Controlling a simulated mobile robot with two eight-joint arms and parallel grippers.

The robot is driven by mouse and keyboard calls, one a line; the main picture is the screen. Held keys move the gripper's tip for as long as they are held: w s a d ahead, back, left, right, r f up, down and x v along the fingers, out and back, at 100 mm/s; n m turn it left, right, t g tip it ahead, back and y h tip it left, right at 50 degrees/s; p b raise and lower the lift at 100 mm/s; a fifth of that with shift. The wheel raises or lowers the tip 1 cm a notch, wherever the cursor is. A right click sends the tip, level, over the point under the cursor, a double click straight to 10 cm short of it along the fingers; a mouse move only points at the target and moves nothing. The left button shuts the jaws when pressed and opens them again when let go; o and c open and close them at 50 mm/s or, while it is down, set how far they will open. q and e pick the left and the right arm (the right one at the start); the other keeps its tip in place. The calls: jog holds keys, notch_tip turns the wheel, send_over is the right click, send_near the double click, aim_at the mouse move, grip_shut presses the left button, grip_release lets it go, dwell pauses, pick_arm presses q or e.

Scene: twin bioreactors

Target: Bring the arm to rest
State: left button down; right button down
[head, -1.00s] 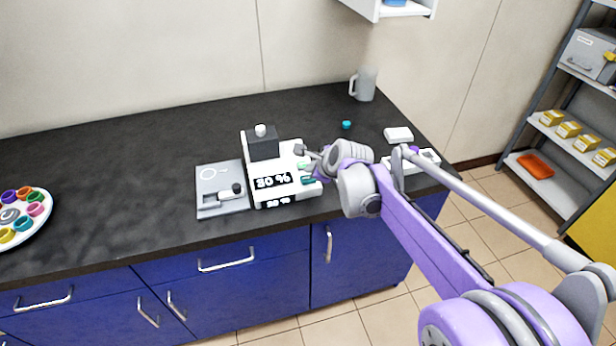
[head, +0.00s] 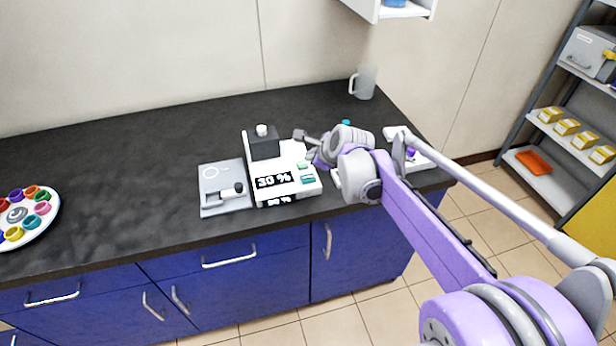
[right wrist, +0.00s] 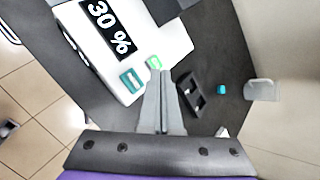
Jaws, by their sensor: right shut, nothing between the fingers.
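My right gripper (head: 301,136) is shut and empty, just above and to the right of the white device (head: 284,200). In the right wrist view its closed fingers (right wrist: 160,78) point toward the device's edge, beside the green and teal buttons. The device shows 30 % on its black display (head: 273,181) and carries a dark block with a white knob (head: 262,131). The display also shows in the right wrist view (right wrist: 107,27). My left gripper is not in either view.
A grey mug (head: 363,83) and a small teal cap (head: 346,122) stand behind my right arm. A round tray of coloured pots (head: 53,218) is at far left. The counter between is clear.

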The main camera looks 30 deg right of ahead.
jog(key=s+a+f+n+g+p, duration=0.1)
jog(key=s+a+f+n, duration=0.1)
jog(key=s+a+n, duration=0.3)
jog(key=s+a+f+n+g+p, duration=0.1)
jog(key=s+a+n, duration=0.4)
jog(key=s+n, duration=0.8)
jog(key=s+a+f+n+g+p, duration=0.1)
jog(key=s+a+f+n, duration=0.2)
jog(key=s+n, duration=0.6)
jog(key=shift+s+a+f+g+p, duration=0.2)
jog(key=shift+s+a+g+p, duration=0.2)
jog(key=shift+a, duration=0.7)
dwell(0.5)
